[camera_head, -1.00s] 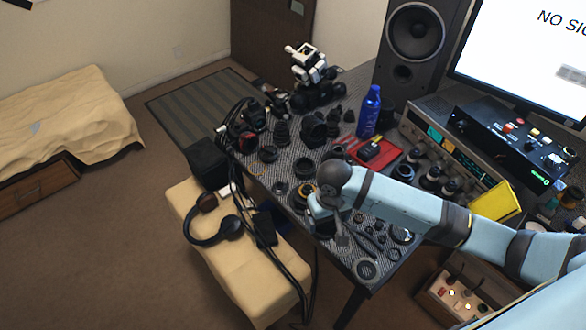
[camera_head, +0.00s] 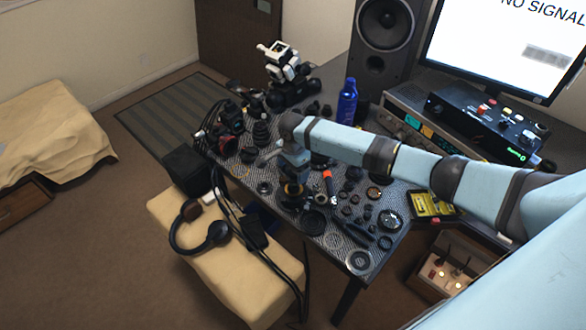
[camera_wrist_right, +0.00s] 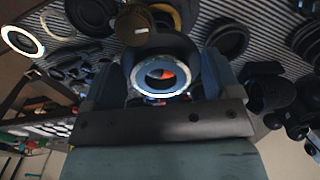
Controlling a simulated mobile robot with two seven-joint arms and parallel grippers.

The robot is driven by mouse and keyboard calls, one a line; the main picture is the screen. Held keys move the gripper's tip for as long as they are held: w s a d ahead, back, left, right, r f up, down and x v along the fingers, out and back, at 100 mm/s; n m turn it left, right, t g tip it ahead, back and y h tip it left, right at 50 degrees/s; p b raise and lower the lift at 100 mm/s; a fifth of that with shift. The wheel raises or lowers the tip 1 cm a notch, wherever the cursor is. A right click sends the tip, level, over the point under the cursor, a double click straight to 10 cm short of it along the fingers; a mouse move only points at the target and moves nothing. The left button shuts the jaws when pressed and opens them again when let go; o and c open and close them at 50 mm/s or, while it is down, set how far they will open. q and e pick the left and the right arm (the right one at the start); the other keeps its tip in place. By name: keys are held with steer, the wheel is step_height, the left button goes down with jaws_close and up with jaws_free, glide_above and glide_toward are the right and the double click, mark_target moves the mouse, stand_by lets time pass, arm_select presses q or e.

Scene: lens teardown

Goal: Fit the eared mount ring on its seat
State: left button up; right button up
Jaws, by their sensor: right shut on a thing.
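My right gripper (camera_head: 293,163) is over the work table, with the arm coming in from the right. In the right wrist view its two fingers (camera_wrist_right: 160,76) are shut on a dark ring-shaped part with a bright silver rim (camera_wrist_right: 146,94). This looks like the eared mount ring; its ears are not clear. Orange-red shows through its opening. I cannot tell whether ring and seat touch. My left gripper is out of view.
Several dark rings and lens parts crowd the table (camera_head: 330,240). An orange-handled tool (camera_head: 328,184) lies just right of the gripper. A blue bottle (camera_head: 347,102) stands behind the arm. A yellow tray (camera_head: 432,205) is at the right. Headphones (camera_head: 188,232) lie on the bench.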

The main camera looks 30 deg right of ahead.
mark_target(293, 186)
steer(key=shift+f+b, duration=1.8)
steer(key=shift+b, duration=0.7)
steer(key=shift+f, duration=1.75)
steer(key=shift+f+p, duration=0.35)
steer(key=shift+p, duration=0.15)
steer(key=shift+r+p, duration=0.3)
steer(key=shift+p, duration=0.45)
steer(key=shift+p, duration=0.5)
